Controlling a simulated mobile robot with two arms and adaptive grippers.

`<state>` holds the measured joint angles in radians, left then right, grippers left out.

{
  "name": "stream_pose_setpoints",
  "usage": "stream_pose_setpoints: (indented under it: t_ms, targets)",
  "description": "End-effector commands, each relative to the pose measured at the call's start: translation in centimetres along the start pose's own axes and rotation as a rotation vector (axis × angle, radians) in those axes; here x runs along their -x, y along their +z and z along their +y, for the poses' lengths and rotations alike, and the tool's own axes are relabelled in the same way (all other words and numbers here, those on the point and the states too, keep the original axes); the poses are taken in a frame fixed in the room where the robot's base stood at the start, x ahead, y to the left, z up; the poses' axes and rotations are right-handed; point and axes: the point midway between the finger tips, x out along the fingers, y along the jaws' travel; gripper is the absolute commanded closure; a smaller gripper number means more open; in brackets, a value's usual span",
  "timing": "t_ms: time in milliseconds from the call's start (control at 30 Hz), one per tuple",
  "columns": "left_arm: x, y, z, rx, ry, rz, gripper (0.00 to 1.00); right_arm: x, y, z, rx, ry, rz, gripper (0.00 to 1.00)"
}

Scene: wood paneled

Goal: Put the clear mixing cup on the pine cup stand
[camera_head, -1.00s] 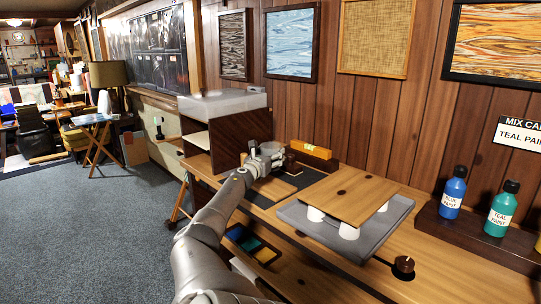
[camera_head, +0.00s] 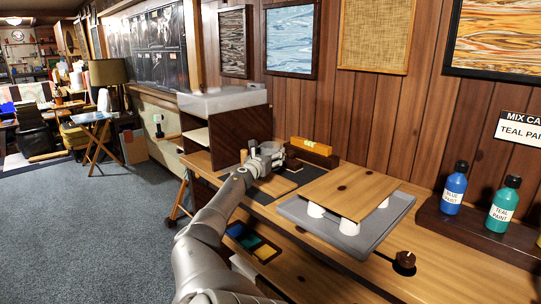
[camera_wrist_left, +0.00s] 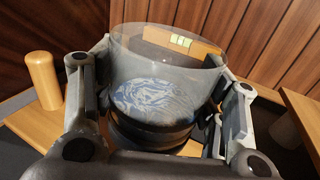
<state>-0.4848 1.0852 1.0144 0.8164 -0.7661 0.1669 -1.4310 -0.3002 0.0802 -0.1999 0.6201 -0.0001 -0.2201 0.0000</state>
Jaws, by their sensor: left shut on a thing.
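My left gripper (camera_head: 262,158) is at the far part of the workbench, beside the dark cabinet. It is shut around the clear mixing cup (camera_wrist_left: 165,62), which fills the middle of the left wrist view. The cup looks upright, with blue and white swirled paint (camera_wrist_left: 155,102) inside. A light wooden base with a rounded peg (camera_wrist_left: 42,80), which looks like the pine cup stand (camera_wrist_left: 35,126), shows below and left of the cup. Dark round parts hide the cup's bottom, so I cannot tell whether it touches the stand. My right gripper is not in view.
A wooden board (camera_head: 352,190) rests on white cups over a grey tray (camera_head: 290,208), nearer on the bench. A yellow level (camera_head: 311,145) lies behind the gripper. Blue (camera_head: 453,190) and teal (camera_head: 503,208) paint bottles stand on a dark shelf at right.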

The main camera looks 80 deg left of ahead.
Motion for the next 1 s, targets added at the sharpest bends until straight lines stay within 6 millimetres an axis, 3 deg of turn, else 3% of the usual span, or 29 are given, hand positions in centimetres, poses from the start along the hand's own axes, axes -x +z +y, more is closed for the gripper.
stream_pose_setpoints:
  t_ms: [533, 567, 733, 1000]
  targets:
    - [-0.01, -0.53, -0.01, 0.0, 0.0, -0.001, 0.62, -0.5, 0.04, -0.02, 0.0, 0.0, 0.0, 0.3]
    - [-0.01, -0.53, -0.01, 0.0, 0.0, -0.001, 0.32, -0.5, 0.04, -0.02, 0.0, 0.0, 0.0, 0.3]
    - [-0.01, -0.53, -0.01, 0.0, 0.0, -0.001, 0.1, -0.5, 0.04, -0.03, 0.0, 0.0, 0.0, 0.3]
    - [-0.01, -0.56, 0.0, 0.0, 0.0, 0.0, 0.1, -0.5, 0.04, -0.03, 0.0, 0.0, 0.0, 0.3]
